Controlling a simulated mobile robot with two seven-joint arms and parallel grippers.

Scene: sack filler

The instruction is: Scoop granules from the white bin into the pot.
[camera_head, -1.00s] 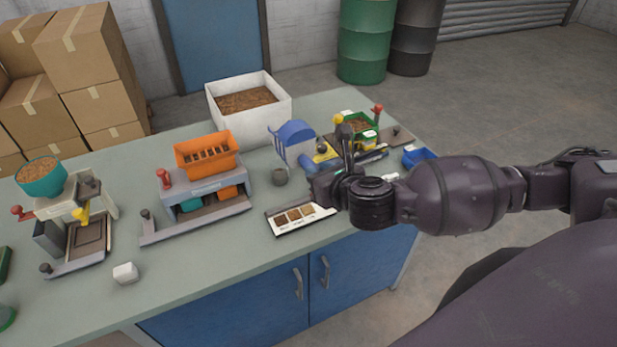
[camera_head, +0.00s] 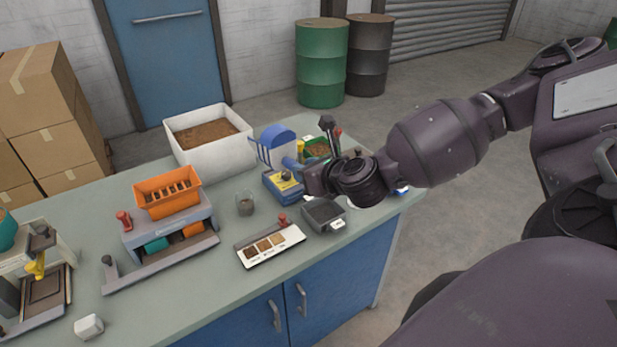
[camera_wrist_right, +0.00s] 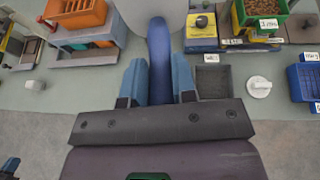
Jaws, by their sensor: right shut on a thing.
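The white bin (camera_head: 222,157) stands at the back of the bench with brown granules (camera_head: 205,133) inside. My right gripper (camera_head: 312,180) is shut on the blue handle (camera_wrist_right: 159,60) of a scoop (camera_head: 278,142). The scoop is just right of the bin in the head view, apparently above the bench. Its pale bowl fills the top of the right wrist view (camera_wrist_right: 155,10); its contents are hidden. A small grey pot (camera_head: 245,204) stands upright on the bench, left of the gripper. My left gripper may be the dark shape at the wrist view's lower left corner.
An orange hopper machine (camera_head: 168,195) stands left of the pot. A sample card (camera_head: 272,246) lies in front, beside a dark tray (camera_head: 323,214). A blue and yellow device (camera_head: 284,186) and a green granule box (camera_wrist_right: 260,17) are near the scoop.

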